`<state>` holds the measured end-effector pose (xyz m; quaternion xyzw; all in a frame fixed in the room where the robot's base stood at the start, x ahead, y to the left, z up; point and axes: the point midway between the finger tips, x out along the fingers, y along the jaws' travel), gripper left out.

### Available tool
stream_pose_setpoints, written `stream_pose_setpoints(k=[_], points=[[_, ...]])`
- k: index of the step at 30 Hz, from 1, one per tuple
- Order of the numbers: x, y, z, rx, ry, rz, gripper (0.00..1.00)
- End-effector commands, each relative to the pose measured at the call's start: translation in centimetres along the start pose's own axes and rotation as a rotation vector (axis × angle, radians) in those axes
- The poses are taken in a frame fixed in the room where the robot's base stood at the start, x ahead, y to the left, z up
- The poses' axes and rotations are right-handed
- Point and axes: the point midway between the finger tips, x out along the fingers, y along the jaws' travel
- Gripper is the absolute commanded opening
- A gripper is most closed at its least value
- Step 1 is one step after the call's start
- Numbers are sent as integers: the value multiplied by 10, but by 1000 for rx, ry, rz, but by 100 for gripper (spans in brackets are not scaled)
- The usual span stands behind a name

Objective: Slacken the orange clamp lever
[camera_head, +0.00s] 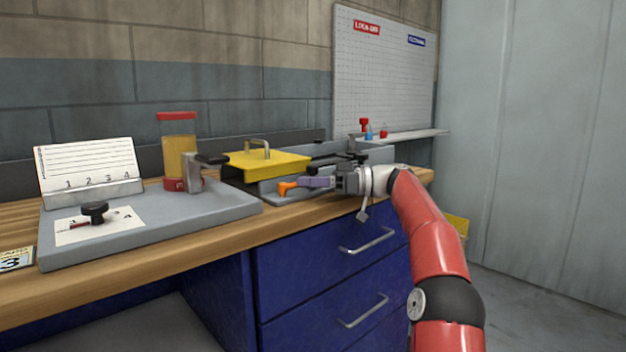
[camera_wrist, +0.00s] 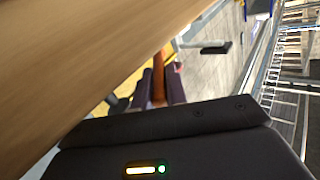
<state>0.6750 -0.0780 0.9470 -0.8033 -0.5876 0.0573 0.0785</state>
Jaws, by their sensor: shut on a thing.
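The orange clamp lever (camera_head: 286,188) sticks out at the front edge of a grey plate on the workbench, below the yellow cover. My gripper (camera_head: 308,183) reaches it from the right, its purple fingers level with the lever. In the wrist view the lever (camera_wrist: 159,76) lies between the two fingers of my gripper (camera_wrist: 160,92), which are shut on it. The part of the lever between the fingers and the clamp it turns are mostly hidden.
A yellow cover with a handle (camera_head: 268,163) sits just behind the lever. Left are a grey plate with a black knob (camera_head: 95,212), an amber cylinder (camera_head: 180,158) and a numbered card (camera_head: 88,168). Blue drawers (camera_head: 330,275) are below. A pegboard (camera_head: 385,80) stands behind.

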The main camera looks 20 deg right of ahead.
Motion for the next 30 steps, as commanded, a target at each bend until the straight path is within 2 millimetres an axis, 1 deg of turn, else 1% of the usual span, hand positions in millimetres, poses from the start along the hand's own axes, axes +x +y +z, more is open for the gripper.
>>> stream_pose_setpoints(k=[10,11,15,16,25,28,30], points=[[0,0,-1,-2,0,2,0],[0,0,-1,-2,1,2,15],[0,0,0,-1,0,1,34],[0,0,0,-1,0,1,36],[-2,0,0,-1,0,1,36],[-13,1,0,-1,1,2,36],[-24,1,0,-1,2,3,36]])
